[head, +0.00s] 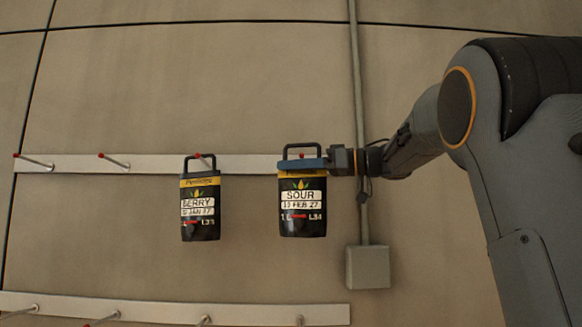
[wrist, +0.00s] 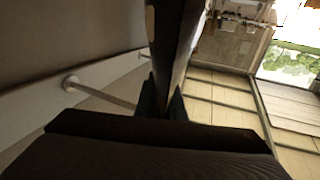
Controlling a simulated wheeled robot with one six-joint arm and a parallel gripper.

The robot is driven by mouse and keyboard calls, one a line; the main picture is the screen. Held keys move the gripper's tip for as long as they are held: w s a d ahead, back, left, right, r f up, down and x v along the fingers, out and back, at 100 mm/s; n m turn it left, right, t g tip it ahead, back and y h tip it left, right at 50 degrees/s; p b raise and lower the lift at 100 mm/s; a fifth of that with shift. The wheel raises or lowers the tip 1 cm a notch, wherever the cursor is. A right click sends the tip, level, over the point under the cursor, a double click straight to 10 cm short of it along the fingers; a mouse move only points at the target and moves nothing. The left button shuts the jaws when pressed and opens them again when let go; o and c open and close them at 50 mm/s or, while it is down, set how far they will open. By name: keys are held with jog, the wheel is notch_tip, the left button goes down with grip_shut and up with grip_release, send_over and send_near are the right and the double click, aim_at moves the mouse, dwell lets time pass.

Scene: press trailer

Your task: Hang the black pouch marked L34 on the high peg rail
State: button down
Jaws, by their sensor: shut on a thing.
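The black pouch marked L34 (head: 302,212) has a yellow band and a white "SOUR" label and hangs upright with its handle loop at the top. My gripper (head: 303,164) is shut on its upper edge, just below the loop, at the right part of the high peg rail (head: 62,164). A red-tipped peg shows within or behind the loop; I cannot tell whether the loop is around it. In the wrist view the dark pouch (wrist: 178,40) stands between the fingers, seen edge-on, with pegs to its left.
Another black pouch, "BERRY" (head: 200,212), hangs on the rail just left. Two pegs further left (head: 115,160) are bare. A lower rail (head: 250,314) with several pegs runs below. A grey conduit and box (head: 368,267) are on the wall at right.

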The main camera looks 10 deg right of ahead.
jog(key=shift+w+d+r, duration=0.1)
jog(key=shift+w+d, duration=0.15)
jog(key=shift+w, duration=0.9)
jog(key=shift+w+d+r, duration=0.1)
jog(key=shift+w+d, duration=0.1)
jog(key=shift+w, duration=0.95)
jog(key=shift+w+d+f, duration=0.1)
jog(key=shift+w+f, duration=0.35)
jog(key=shift+f, duration=0.4)
